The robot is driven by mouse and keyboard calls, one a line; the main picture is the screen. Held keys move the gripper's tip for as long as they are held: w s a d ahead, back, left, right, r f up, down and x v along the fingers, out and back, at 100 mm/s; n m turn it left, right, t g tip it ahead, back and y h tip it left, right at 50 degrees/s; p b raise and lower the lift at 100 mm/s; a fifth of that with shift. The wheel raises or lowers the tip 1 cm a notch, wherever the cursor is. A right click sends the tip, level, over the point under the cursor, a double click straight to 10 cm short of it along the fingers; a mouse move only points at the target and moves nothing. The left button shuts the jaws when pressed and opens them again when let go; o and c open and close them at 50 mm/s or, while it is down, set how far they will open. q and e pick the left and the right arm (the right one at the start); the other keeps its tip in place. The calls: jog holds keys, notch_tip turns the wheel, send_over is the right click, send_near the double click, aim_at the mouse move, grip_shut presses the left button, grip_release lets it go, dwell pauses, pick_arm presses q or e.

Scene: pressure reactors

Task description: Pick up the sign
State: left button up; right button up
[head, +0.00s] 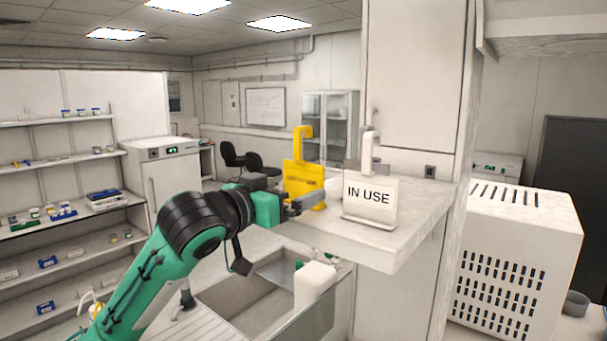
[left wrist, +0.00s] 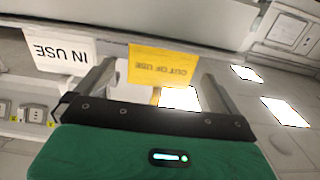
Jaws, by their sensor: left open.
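A yellow sign (head: 302,178) with a hooked top stands on the pale counter. In the left wrist view the yellow sign (left wrist: 163,64) appears upside down and reads OUT OF USE. A white sign (head: 370,203) reading IN USE, also with a hooked top, stands to its right. The white sign (left wrist: 62,50) shows at the left of the left wrist view. My left gripper (head: 310,201) is open in front of the yellow sign's lower part. In the left wrist view its fingers (left wrist: 160,72) lie on either side of the yellow sign, with no grip visible. My right gripper is out of view.
The counter (head: 405,240) ends at a front edge beside a sink (head: 245,300) with a white container (head: 314,283). A tall pillar rises behind the white sign. A white vented box (head: 515,260) stands at the right, and shelves (head: 70,215) line the left.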

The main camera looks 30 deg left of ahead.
aim_at(301, 182)
pick_arm(q)
jog(key=shift+w+d, duration=0.1)
jog(key=shift+w, duration=0.75)
jog(key=shift+w+r+p, duration=0.2)
jog(key=shift+w+p, duration=0.2)
jog(key=shift+p, duration=0.3)
jog(key=w+p, duration=0.2)
jog(key=w, duration=0.1)
jog(key=shift+w+p, duration=0.4)
jog(key=shift+w+f, duration=0.1)
jog(key=shift+w, duration=0.25)
jog(key=c, duration=0.9)
jog(key=shift+r, duration=0.2)
